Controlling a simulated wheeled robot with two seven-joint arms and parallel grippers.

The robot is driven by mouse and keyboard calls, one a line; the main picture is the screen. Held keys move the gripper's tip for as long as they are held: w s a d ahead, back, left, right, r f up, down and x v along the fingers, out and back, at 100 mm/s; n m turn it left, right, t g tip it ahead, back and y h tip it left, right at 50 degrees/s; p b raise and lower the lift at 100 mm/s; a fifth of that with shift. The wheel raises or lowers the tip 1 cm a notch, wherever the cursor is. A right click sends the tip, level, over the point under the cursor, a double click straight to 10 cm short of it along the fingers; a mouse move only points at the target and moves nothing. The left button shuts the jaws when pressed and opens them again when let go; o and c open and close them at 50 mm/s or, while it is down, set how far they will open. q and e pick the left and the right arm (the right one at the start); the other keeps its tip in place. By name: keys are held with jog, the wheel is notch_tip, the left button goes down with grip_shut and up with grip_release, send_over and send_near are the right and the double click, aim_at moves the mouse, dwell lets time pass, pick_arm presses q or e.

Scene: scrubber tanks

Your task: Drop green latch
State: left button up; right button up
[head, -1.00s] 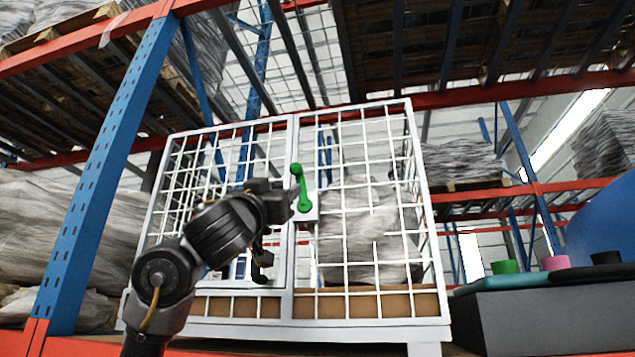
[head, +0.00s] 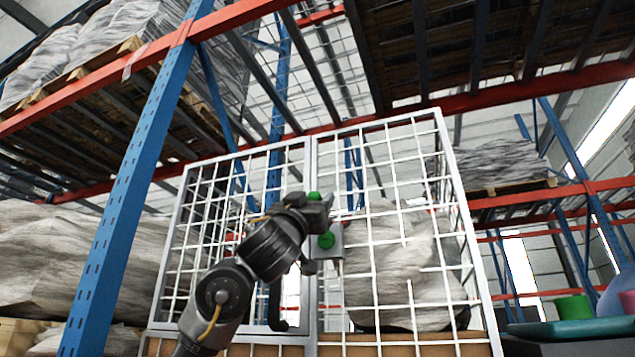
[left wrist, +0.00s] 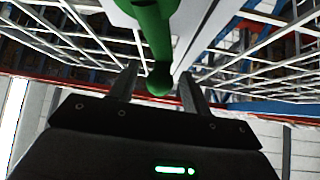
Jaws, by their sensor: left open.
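The green latch (head: 326,241) is on the front of a white wire-mesh cage, at the seam between its two door panels. It stands roughly upright, with its pivot low and its upper end just above my gripper. My left gripper (head: 327,207) is in front of the latch and hides its middle. In the left wrist view, the green latch (left wrist: 158,45) reaches down to a rounded end between the two spread fingers of my left gripper (left wrist: 157,80). Gaps show on both sides, so the fingers do not clamp it. My right gripper is not in view.
The mesh cage (head: 405,245) holds a wrapped grey load (head: 385,262). A blue rack post (head: 128,200) stands to the left, and red beams (head: 500,95) cross above. Green and pink caps (head: 574,308) on a tank show at the lower right.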

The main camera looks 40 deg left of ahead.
pick_arm(q)
jog(key=shift+w+a+r+p, duration=0.1)
jog(key=shift+w+r+p, duration=0.2)
jog(key=shift+r, duration=0.65)
jog(key=shift+w+r+p, duration=0.1)
jog(key=shift+w+p, duration=0.05)
jog(key=shift+p, duration=0.15)
jog(key=shift+w, duration=0.25)
jog(key=shift+s+a, duration=0.1)
grip_shut()
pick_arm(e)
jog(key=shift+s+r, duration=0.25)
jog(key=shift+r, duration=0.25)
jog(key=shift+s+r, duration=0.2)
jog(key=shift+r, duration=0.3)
